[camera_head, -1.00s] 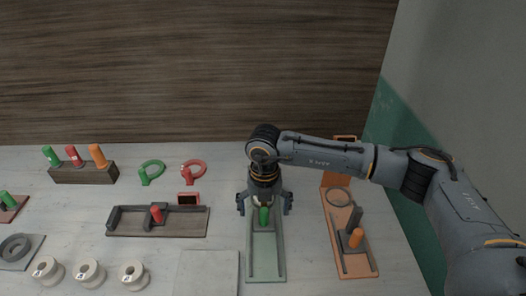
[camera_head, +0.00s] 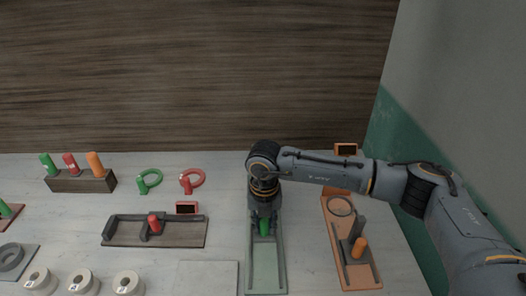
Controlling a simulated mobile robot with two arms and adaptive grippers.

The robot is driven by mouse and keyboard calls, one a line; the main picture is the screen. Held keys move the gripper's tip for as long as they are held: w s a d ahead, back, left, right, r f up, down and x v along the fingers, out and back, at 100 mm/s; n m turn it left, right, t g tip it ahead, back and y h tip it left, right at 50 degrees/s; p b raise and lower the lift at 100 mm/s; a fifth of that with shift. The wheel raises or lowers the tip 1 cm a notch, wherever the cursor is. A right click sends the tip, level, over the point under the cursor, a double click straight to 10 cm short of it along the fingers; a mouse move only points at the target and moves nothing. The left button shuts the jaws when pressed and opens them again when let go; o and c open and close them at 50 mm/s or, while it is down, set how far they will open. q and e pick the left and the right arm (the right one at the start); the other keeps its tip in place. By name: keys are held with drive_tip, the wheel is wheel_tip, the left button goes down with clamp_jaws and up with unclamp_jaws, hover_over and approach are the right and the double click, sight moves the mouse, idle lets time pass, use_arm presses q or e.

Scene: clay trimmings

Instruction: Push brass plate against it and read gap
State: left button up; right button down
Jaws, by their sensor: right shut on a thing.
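My right gripper (camera_head: 264,222) points down at the far end of a long pale green tray (camera_head: 267,268). It is shut on an upright green knob (camera_head: 264,229), which stands on a block that the gripper partly hides. The near part of the tray is empty. I cannot make out any plate of clear brass colour. Similar fixtures stand to both sides: a dark wooden one (camera_head: 182,234) with a red knob (camera_head: 154,225) and an orange one (camera_head: 364,277) with an orange knob (camera_head: 359,247). My left gripper is not in view.
Small dark displays stand behind the wooden fixture (camera_head: 187,208) and the orange fixture (camera_head: 346,149). A rack (camera_head: 80,183) of coloured pegs, a green ring (camera_head: 149,179), a red ring (camera_head: 192,179) and white spools (camera_head: 83,282) are at left. A bare grey slab (camera_head: 208,279) lies left of the green tray.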

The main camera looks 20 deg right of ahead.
sight(265, 262)
drive_tip(key=shift+s, duration=0.1)
drive_tip(key=shift+s+a, duration=0.15)
drive_tip(key=shift+s, duration=0.3)
drive_tip(key=shift+s+a+p, duration=0.2)
drive_tip(key=shift+s, duration=0.55)
drive_tip(key=shift+s+a+p, duration=0.2)
drive_tip(key=shift+s, duration=0.55)
drive_tip(key=shift+s+a, duration=0.15)
drive_tip(key=shift+s, duration=0.35)
drive_tip(key=shift+s+a, duration=0.15)
drive_tip(key=shift+s, duration=0.35)
drive_tip(key=shift+s+a, duration=0.15)
drive_tip(key=shift+s, duration=0.4)
drive_tip(key=shift+c, duration=0.6)
unclamp_jaws()
